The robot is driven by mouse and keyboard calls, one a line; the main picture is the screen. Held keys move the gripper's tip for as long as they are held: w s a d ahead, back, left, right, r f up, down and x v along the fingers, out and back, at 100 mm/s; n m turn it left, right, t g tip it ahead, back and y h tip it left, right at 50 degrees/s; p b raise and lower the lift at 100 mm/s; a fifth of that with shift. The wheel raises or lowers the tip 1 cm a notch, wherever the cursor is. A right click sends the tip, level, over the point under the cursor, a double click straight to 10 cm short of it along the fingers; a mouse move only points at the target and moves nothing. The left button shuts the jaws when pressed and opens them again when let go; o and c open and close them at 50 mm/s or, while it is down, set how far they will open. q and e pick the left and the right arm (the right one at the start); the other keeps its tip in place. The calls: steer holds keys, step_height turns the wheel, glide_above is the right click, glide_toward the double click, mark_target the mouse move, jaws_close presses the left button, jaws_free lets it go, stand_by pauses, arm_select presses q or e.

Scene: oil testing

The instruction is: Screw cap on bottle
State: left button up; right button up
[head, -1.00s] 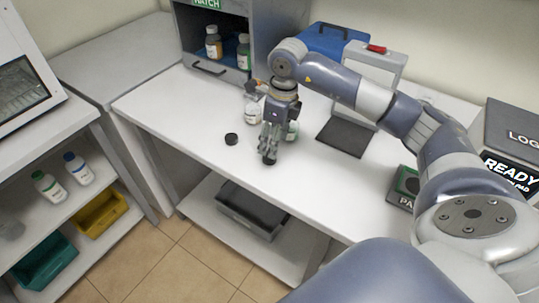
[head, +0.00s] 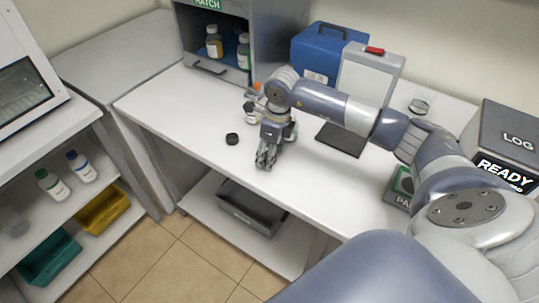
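A small black cap (head: 232,139) lies on the white table, left of my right gripper. My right gripper (head: 265,161) points down over the table's front part, to the right of that cap and apart from it. Its fingers look close together; I cannot tell whether they hold anything. A clear bottle with a white label (head: 251,114) stands behind the gripper, partly covered by my arm. A second bottle (head: 291,132) is mostly hidden behind the gripper. My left gripper is not in view.
A hatch (head: 244,83) with two capped bottles stands at the back left. A blue case (head: 324,50), a grey-white device (head: 368,85) with a dark pad (head: 341,139), and a LOG box (head: 505,140) are further right. The table's front left is clear.

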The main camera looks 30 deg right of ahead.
steer(key=c, duration=0.8)
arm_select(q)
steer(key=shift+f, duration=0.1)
arm_select(e)
steer(key=shift+r, duration=0.15)
steer(key=shift+r, duration=0.2)
steer(key=r+b, duration=0.2)
steer(key=shift+s+a+r, duration=0.1)
steer(key=shift+a+r, duration=0.2)
steer(key=shift+r, duration=0.1)
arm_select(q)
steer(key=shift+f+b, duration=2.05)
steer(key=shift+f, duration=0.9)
arm_select(e)
steer(key=s+a+r, duration=0.1)
steer(key=s+a, duration=0.7)
steer(key=a, duration=0.4)
steer(key=shift+s+a+r, duration=0.3)
steer(key=shift+s+a, duration=0.05)
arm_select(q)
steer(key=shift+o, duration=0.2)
